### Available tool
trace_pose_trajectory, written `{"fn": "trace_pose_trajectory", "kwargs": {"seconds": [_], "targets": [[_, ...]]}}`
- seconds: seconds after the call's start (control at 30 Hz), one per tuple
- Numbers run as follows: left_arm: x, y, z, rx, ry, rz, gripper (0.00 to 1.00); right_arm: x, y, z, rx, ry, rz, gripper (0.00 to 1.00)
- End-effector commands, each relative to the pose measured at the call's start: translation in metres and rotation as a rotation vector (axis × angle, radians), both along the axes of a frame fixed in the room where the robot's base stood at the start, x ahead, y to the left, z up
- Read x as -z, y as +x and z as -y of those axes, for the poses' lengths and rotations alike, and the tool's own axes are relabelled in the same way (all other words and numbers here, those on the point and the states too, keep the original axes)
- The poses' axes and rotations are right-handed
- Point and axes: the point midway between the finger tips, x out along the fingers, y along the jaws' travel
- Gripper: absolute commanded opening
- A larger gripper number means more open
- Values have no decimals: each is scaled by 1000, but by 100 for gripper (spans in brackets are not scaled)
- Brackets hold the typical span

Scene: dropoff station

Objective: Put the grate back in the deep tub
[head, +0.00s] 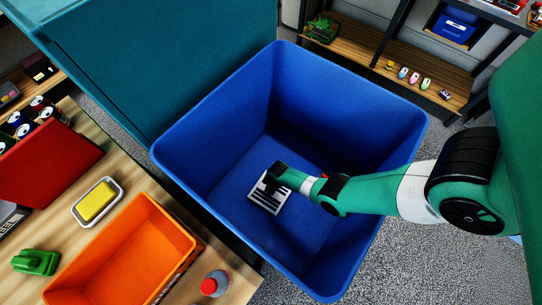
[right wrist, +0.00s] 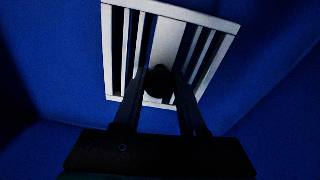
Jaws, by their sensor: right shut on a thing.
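The deep blue tub (head: 222,118) stands open in the middle of the head view. The grate (head: 267,203), a small white slatted square, is inside the tub, low down over its floor. In the right wrist view the grate (right wrist: 166,32) fills the upper middle against dark blue. My right gripper (right wrist: 160,85) reaches down into the tub and is shut on a dark knob at the grate's middle. In the head view the right gripper (head: 274,176) partly covers the grate. I cannot tell whether the grate touches the floor. My left gripper is not in view.
A wooden table (head: 70,155) at left holds an orange bin (head: 125,255), a yellow block in a white dish (head: 97,203), a green object (head: 36,262) and a red-capped bottle (head: 214,284). A teal panel (head: 165,65) stands behind the tub. Shelves (head: 350,45) stand at back right.

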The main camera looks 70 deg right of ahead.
Motion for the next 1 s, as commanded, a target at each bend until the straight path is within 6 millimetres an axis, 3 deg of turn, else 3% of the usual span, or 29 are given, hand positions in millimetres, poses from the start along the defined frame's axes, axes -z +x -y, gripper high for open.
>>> {"fn": "trace_pose_trajectory", "kwargs": {"seconds": [0.37, 0.4, 0.57, 0.6, 0.8, 0.93, 1.0], "targets": [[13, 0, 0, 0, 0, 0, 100, 13, 0, 0, 0, 0, 0, 0], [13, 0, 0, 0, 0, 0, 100, 13, 0, 0, 0, 0, 1, 42], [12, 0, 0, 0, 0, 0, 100, 12, 0, 0, 0, 0, 0, 71], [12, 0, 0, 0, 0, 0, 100, 12, 0, 0, 0, 0, 0, 76], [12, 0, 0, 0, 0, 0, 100, 12, 0, 0, 0, 0, 0, 76], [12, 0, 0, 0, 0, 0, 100, 12, 0, 0, 0, 0, 0, 99], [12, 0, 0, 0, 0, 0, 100, 12, 0, 0, 0, 0, 0, 100]]}}
